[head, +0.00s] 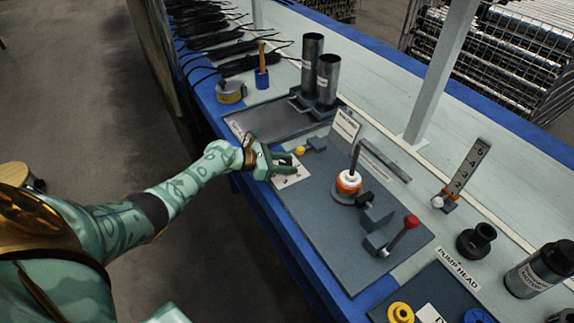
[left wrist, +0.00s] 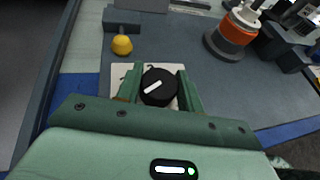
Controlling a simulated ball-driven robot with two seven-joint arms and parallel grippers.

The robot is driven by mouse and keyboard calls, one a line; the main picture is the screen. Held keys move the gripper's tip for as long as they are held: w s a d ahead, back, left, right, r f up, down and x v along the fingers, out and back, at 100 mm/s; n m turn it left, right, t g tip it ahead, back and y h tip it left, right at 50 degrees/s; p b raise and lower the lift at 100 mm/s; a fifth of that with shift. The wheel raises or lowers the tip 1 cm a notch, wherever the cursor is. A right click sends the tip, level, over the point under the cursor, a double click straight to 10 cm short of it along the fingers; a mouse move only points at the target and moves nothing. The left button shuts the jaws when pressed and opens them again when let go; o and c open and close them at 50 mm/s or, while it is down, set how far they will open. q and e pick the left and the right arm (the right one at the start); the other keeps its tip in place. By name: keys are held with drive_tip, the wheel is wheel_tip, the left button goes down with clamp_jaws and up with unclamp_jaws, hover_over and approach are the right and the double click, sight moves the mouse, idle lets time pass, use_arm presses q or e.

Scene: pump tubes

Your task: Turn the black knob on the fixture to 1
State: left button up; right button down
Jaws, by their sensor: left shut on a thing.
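The black knob (left wrist: 158,87) shows in the left wrist view, with a white pointer line slanting from lower left to upper right. It sits on a white dial plate (left wrist: 122,71), whose markings are mostly hidden or too small to read. My left gripper (head: 284,163) is shut on the knob, one green finger on each side. In the head view the fingers hide most of the knob, and the white plate (head: 292,181) shows below them. The plate is on the dark grey fixture board (head: 345,262). My right gripper is not in view.
A yellow ball-shaped knob (left wrist: 122,45) is close to the left finger. An orange and white part (head: 348,183) with an upright rod stands right of the gripper, and a red-tipped lever (head: 411,222) is farther right. Two dark cylinders (head: 327,80) stand behind.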

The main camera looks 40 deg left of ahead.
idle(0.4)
use_arm(q)
drive_tip(key=o, duration=1)
drive_tip(key=p+v, duration=0.5)
drive_tip(key=v, duration=1.1)
drive_tip(key=shift+a+p, duration=0.25)
drive_tip(key=shift+p, duration=0.15)
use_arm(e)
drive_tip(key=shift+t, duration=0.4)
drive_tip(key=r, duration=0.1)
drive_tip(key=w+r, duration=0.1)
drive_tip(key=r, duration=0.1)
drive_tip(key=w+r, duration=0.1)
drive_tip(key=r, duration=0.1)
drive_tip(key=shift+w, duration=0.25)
